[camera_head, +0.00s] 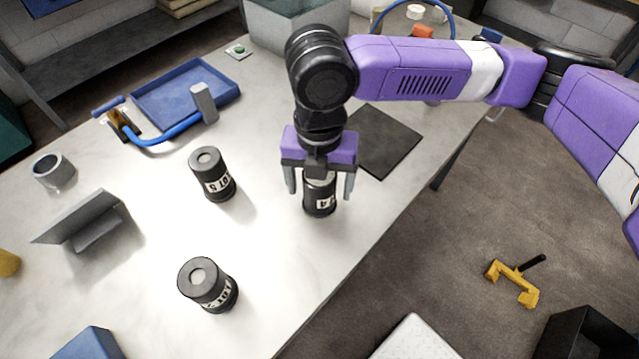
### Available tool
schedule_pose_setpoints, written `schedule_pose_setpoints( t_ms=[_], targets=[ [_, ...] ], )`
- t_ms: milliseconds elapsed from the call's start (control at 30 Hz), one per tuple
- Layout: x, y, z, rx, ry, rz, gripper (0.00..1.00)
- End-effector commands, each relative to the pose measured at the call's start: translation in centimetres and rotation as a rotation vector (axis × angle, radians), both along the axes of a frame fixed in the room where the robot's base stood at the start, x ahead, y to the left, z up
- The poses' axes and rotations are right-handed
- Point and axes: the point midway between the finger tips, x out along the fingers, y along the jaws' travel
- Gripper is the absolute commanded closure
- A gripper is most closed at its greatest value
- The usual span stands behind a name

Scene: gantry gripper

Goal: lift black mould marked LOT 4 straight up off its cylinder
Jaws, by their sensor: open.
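The black mould with a white label ending in 4 (319,200) stands upright on the pale table (262,262). My gripper (320,192) points straight down above it. Its two grey fingers are apart, one on the left and one on the right of the mould, with visible gaps. My gripper's body hides the mould's top, so its cylinder does not show. A second black mould marked LOT 5 (213,176) stands to the left, with a grey disc on its top.
A black mat (384,140) lies behind my gripper. A grey angled stand (85,222) and a grey ring (53,172) are at the left. The table's right edge is close.

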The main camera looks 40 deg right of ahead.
Motion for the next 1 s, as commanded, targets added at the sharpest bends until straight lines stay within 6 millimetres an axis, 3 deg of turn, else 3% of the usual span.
schedule_pose_setpoints(
  t_ms=[300,600,633,1000],
  targets=[
    [0.02,-0.01,-0.51,0.000,-0.001,0.000,0.22],
    [0.02,-0.01,-0.48,0.000,-0.001,0.000,0.81],
    [0.03,0.00,-0.47,0.000,-0.001,0.000,0.83],
    [0.06,0.00,0.12,0.000,-0.003,0.000,0.84]
  ],
)
